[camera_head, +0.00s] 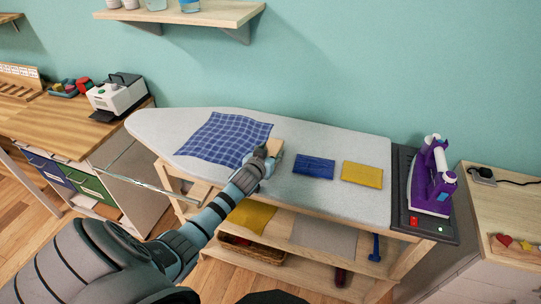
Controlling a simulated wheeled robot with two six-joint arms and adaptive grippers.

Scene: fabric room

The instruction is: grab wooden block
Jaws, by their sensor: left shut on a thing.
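A light wooden block (275,146) is on or just above the grey ironing board (330,205), at the right edge of a blue checked cloth. My left gripper (267,155) reaches over the front edge of the board and is shut on the block. The gripper hides the block's near part. I cannot tell whether the block touches the board. My right gripper is not in view.
A blue checked cloth (223,138), a folded blue cloth (314,166) and a folded yellow cloth (362,175) lie on the board. A purple iron (431,180) stands at the right end. Shelves with cloths and a basket are below. A wooden desk (40,125) is at left.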

